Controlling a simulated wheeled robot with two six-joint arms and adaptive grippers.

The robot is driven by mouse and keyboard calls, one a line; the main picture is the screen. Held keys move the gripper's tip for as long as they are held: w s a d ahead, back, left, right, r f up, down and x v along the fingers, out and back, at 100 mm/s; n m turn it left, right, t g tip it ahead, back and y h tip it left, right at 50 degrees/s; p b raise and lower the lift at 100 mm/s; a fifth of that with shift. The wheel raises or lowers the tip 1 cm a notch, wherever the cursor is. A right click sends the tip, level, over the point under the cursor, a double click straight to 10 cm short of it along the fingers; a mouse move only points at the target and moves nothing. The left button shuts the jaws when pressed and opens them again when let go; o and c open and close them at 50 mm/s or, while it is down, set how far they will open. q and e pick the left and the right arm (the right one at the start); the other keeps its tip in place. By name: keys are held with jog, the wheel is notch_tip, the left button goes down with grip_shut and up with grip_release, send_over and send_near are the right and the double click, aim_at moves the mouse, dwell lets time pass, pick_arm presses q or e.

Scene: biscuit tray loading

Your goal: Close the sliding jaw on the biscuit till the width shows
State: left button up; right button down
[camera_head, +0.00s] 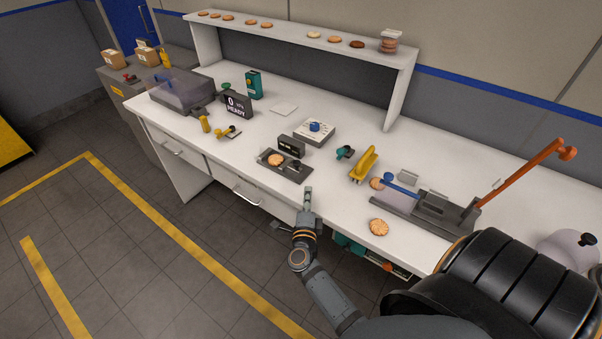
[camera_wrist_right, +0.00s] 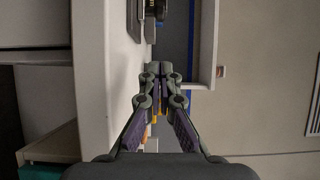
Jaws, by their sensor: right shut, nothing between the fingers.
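The round golden biscuit (camera_head: 275,160) lies on the dark grey gauge plate (camera_head: 287,174) near the bench's front edge. The sliding jaw with its small knob (camera_head: 297,164) stands right of the biscuit; I cannot tell whether they touch. A dark display block (camera_head: 290,146) stands behind, its reading too small to make out. My right gripper (camera_head: 308,191) is shut and empty, in front of the gauge and a little to its right, apart from it. In the right wrist view its fingertips (camera_wrist_right: 160,72) are together, and part of a dark device shows at the top. My left gripper is not in view.
A white box with a blue knob (camera_head: 315,132) stands behind the gauge. A yellow holder (camera_head: 364,164) and a grey fixture with an orange lever (camera_head: 520,172) stand to the right. Another biscuit (camera_head: 378,227) lies near the front edge. A shelf (camera_head: 300,45) holds several biscuits.

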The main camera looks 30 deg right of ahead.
aim_at(298, 166)
jog(key=b+x, duration=0.1)
jog(key=x, duration=0.5)
jog(key=shift+w+f, duration=0.1)
jog(key=w+b, duration=0.1)
jog(key=w, duration=0.2)
jog(key=shift+w+a+f, duration=0.1)
jog(key=shift+w+a, duration=0.05)
jog(key=shift+w, duration=0.05)
jog(key=shift+w+a+b, duration=0.1)
jog(key=shift+w+b, duration=0.2)
jog(key=shift+w, duration=0.1)
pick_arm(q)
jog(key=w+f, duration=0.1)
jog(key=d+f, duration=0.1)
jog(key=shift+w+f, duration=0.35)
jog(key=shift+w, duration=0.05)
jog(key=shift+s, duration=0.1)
pick_arm(e)
jog(key=shift+s, duration=0.1)
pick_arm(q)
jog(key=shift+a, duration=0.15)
pick_arm(e)
jog(key=shift+w+a, duration=0.3)
jog(key=shift+w, duration=0.5)
jog(key=shift+s, duration=0.1)
